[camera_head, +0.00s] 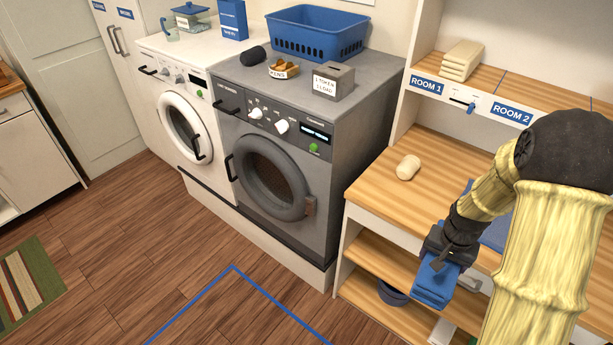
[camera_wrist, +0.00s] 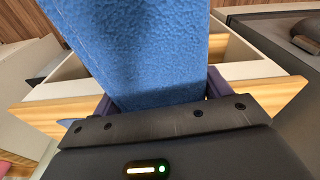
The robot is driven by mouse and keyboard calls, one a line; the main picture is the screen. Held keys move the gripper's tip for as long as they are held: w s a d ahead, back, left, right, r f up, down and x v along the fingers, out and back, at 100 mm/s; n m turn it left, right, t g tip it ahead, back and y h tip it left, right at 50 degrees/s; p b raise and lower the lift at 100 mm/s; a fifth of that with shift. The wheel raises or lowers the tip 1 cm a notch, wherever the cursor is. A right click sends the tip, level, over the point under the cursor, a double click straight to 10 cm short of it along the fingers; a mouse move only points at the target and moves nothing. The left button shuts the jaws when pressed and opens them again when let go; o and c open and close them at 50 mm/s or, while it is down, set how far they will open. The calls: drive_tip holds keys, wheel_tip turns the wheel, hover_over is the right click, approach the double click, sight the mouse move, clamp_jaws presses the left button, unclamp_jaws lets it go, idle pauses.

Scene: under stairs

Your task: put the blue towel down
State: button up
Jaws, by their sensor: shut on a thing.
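The blue towel (camera_head: 434,286) hangs folded from my gripper (camera_head: 447,250), in front of the wooden folding counter (camera_head: 440,170) at the right. In the wrist view the towel (camera_wrist: 135,50) fills the middle, between the two dark fingers of my gripper (camera_wrist: 160,92). My gripper is shut on it. The towel is clear of the floor; whether it touches the counter's front edge, I cannot tell. My arm hides part of the counter and a flat blue patch (camera_head: 495,235) on it.
A rolled cream cloth (camera_head: 408,167) lies on the counter. Folded cream towels (camera_head: 461,60) sit on the upper shelf by the ROOM 1 label (camera_head: 427,86).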

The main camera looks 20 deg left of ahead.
wheel_tip(320, 180, down, 8)
drive_tip(key=n, duration=0.2)
drive_tip(key=shift+s, duration=0.25)
